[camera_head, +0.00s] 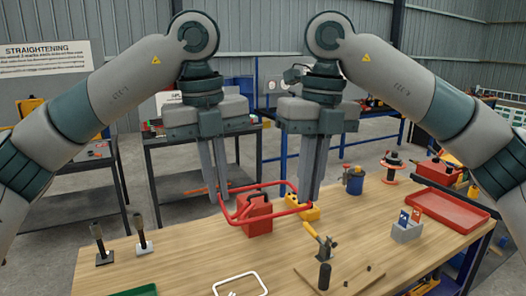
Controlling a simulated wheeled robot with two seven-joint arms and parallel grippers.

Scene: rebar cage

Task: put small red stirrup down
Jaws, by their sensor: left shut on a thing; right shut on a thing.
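The small red stirrup (268,185) is a red rectangular loop of bar, held up in front of me over the wooden table. My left gripper (220,197) is shut on its left side. My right gripper (305,202) is shut on its right side. The loop looks roughly level, slightly tilted in the picture. A red block-like object (258,216) stands on the table behind or below the loop; I cannot tell the gap between them.
The wooden table (185,262) carries a white loop (240,284), a clamp with a yellow handle (322,245) on a board, a grey holder (407,231), a red tray (448,208), a blue pot (355,182) and two upright dark-handled tools (141,235). The table's left middle is clear.

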